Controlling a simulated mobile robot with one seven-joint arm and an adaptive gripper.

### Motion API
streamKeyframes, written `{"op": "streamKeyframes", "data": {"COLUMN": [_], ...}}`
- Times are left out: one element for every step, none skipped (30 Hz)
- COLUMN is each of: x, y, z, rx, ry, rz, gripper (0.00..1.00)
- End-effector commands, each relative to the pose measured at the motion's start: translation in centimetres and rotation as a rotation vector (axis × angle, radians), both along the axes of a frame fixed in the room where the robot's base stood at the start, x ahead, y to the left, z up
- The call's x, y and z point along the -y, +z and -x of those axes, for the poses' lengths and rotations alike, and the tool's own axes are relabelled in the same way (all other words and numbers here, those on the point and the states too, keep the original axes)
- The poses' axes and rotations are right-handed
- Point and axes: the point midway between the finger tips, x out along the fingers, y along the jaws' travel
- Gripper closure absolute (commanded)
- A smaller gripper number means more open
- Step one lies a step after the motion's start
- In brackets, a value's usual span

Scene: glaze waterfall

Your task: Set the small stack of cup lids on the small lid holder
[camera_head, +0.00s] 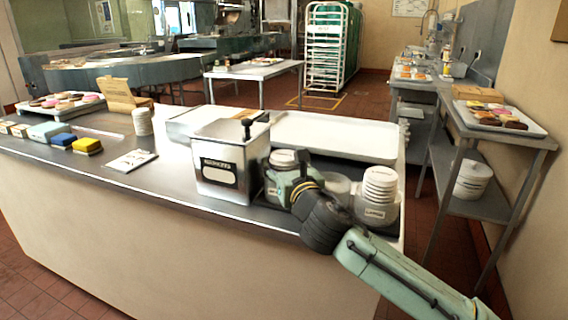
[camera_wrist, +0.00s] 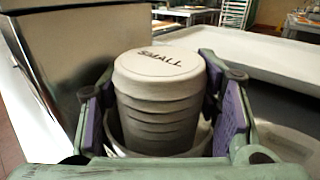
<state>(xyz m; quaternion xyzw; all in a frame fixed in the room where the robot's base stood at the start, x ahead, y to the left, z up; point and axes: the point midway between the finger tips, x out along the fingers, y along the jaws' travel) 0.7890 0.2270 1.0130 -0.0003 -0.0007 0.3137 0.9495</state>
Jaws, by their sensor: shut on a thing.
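The small stack of cup lids (camera_wrist: 160,95) is pale, ribbed and upright, with "SMALL" on its top. My gripper (camera_wrist: 165,110) has its purple finger pads on either side of it and is shut on it. In the head view the stack (camera_head: 284,157) shows partly behind my gripper (camera_head: 288,182). A pale round rim around the stack's lower part appears to be the small lid holder (camera_wrist: 118,138). In the head view this holder (camera_head: 271,190) has a label and is partly hidden. The stack's base is hidden, so I cannot tell whether it rests on the holder.
A metal dispenser box (camera_head: 228,165) stands close left of my gripper. To the right are a pale round container (camera_head: 338,184) and another stack of lids (camera_head: 380,180) in a labelled holder (camera_head: 376,212). A white tray (camera_head: 330,140) lies behind on the counter.

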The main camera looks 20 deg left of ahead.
Motion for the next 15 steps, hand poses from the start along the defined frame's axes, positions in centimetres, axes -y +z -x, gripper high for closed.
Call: {"op": "streamKeyframes", "data": {"x": [0.0,0.0,0.0,0.0,0.0,0.0,0.0,0.0,0.0,0.0,0.0,0.0,0.0,0.0,0.0], "y": [0.0,0.1,0.1,0.2,0.2,0.3,0.4,0.5,0.7,0.8,0.9,1.0,1.1,1.2,1.3], "z": [0.0,0.0,0.0,0.0,0.0,0.0,0.0,0.0,0.0,0.0,0.0,0.0,0.0,0.0,0.0], "rx": [-0.001,-0.001,-0.001,-0.001,-0.001,-0.001,-0.001,-0.001,-0.001,-0.001,-0.001,-0.001,-0.001,-0.001,-0.001], "ry": [0.0,0.0,0.0,0.0,0.0,0.0,0.0,0.0,0.0,0.0,0.0,0.0,0.0,0.0,0.0], "rz": [0.0,0.0,0.0,0.001,0.001,0.001,0.001,0.001,0.001,0.001,0.001,0.001,0.001,0.001,0.001], "gripper": [0.72,0.72,0.72,0.72,0.72,0.72,0.72,0.72,0.72,0.72,0.72,0.72,0.72,0.72,0.72]}}
